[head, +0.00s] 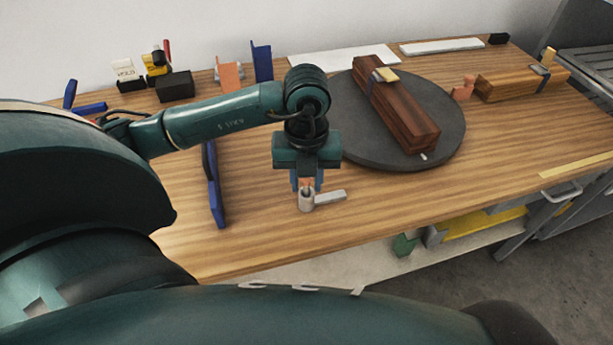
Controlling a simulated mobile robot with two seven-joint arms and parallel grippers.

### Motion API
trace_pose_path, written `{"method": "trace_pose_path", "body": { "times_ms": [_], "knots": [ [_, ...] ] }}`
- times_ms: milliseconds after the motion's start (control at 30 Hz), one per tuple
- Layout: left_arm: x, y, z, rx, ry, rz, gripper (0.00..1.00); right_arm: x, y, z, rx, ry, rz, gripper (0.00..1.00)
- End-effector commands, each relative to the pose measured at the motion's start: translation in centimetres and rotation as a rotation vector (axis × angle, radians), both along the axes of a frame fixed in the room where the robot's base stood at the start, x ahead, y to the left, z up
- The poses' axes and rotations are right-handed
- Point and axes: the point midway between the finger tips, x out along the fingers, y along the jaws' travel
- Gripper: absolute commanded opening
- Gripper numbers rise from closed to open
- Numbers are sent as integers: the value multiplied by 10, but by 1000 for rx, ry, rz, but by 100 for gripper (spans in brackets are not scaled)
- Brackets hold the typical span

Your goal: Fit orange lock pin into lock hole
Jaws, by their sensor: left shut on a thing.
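My left gripper (307,183) points down over the front middle of the wooden table, its blue fingers shut on the orange lock pin (307,185). Only a small orange part of the pin shows between the fingers. Directly below is a grey upright cylinder (306,201) with a flat grey bar (331,196) reaching to its right. The pin is at the top of this cylinder. The lock hole is hidden by the fingers, and I cannot tell whether the pin is in it. My right gripper is not in view.
A dark round turntable (447,140) bearing a long brown wooden block (405,112) stands close behind, to the right. Blue and orange brackets line the back. The table (480,180) is clear at the front right.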

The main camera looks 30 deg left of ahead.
Motion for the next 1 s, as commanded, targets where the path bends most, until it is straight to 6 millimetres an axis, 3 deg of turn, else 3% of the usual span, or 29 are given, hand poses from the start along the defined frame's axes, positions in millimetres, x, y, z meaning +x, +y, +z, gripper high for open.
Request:
{"method": "trace_pose_path", "body": {
  "times_ms": [367, 400, 600, 700, 1000],
  "knots": [
    [0, 0, -11, 0, 0, 0, 2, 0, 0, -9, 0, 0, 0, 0],
    [0, 0, -10, 0, 0, 0, 29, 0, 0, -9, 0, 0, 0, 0],
    [0, 0, -10, 0, 0, 0, 46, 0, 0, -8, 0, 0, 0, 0],
    [0, 0, -10, 0, 0, 0, 53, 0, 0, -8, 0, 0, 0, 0],
    [0, 0, -10, 0, 0, 0, 53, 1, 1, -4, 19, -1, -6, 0]
  ]
}}
